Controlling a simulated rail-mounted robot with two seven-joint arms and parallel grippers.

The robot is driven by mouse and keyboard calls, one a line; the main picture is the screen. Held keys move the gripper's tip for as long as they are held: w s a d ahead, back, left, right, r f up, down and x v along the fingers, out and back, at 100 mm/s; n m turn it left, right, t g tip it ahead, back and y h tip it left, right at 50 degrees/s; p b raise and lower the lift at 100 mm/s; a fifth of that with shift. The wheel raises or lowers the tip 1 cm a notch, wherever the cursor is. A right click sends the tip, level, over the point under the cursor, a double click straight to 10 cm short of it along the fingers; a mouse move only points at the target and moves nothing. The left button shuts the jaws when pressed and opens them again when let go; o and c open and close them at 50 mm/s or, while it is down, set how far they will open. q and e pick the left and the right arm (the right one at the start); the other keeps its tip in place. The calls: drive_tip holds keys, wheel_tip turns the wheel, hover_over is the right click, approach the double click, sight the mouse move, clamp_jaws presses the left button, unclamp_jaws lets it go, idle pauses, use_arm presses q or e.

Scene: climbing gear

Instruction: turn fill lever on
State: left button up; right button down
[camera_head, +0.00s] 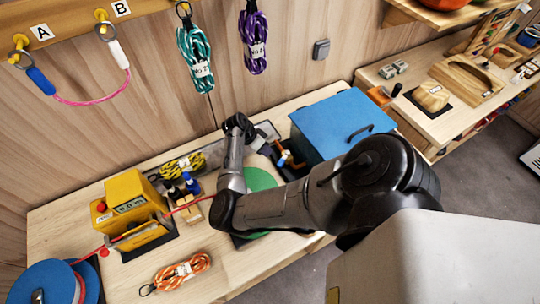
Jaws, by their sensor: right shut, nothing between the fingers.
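A small orange fitting with a blue end (284,158), perhaps the fill lever, sits on a dark base at the left side of the blue box (345,118). At this size I cannot tell which way it is set. My right arm comes in from the right across the bench and bends up at the wrist. My right gripper (240,125) is small and dark at the end of it, shut and empty, left of the fitting and apart from it. My left gripper is out of view.
A green disc (260,180) lies partly under my right arm. A yellow machine (128,203), a blue spool (45,284), an orange rope coil (182,270) and a yellow rope coil (183,166) are on the left. Rope bundles (196,55) hang on the wall behind.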

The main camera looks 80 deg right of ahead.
drive_tip(key=a+v, duration=0.1)
drive_tip(key=v, duration=0.9)
drive_tip(key=shift+w+b, duration=0.4)
drive_tip(key=shift+b, duration=0.05)
drive_tip(key=shift+a, duration=0.15)
